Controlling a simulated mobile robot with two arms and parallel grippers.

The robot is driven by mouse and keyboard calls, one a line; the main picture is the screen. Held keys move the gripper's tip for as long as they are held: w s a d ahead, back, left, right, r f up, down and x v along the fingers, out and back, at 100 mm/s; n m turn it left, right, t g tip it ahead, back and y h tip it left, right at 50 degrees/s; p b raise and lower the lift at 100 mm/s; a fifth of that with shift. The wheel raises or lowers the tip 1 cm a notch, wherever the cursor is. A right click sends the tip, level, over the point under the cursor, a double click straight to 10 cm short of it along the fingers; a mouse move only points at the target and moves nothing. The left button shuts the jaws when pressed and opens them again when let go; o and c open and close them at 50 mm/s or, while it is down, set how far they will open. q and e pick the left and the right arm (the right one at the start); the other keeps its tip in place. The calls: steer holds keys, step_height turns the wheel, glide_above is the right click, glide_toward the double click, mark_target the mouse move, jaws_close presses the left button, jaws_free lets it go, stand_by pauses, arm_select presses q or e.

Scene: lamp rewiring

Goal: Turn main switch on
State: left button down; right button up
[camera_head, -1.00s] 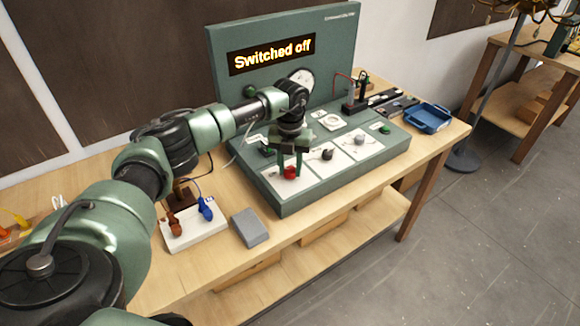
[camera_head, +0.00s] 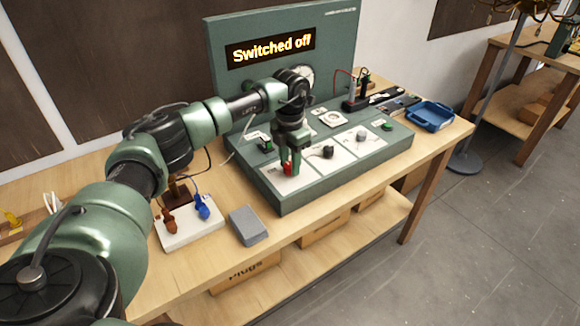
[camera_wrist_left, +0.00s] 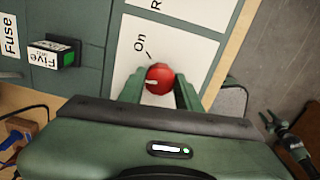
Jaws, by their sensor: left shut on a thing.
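The main switch is a red round knob (camera_wrist_left: 159,79) with a white pointer mark, on a white panel with the word "On" beside it. In the wrist view the pointer faces left, away from "On". My left gripper (camera_wrist_left: 160,92) has its two green fingers on either side of the knob, shut on it. In the head view the red knob (camera_head: 287,168) shows between the fingers of my left gripper (camera_head: 289,165). The display (camera_head: 271,48) on the green console reads "Switched off".
More knobs, including a black one (camera_head: 327,152), sit to the right on the console. A grey box (camera_head: 248,226) and a white board with blue and brown plugs (camera_head: 190,232) lie at left. A blue tray (camera_head: 430,117) stands at the far right.

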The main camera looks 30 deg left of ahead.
arm_select(q)
steer(key=m+b, duration=0.2)
steer(key=m, duration=0.3)
steer(key=shift+m, duration=0.3)
steer(key=shift+m+b, duration=0.45)
steer(key=shift+m, duration=1.75)
steer(key=shift+r, duration=0.1)
steer(key=c, duration=1)
jaws_free()
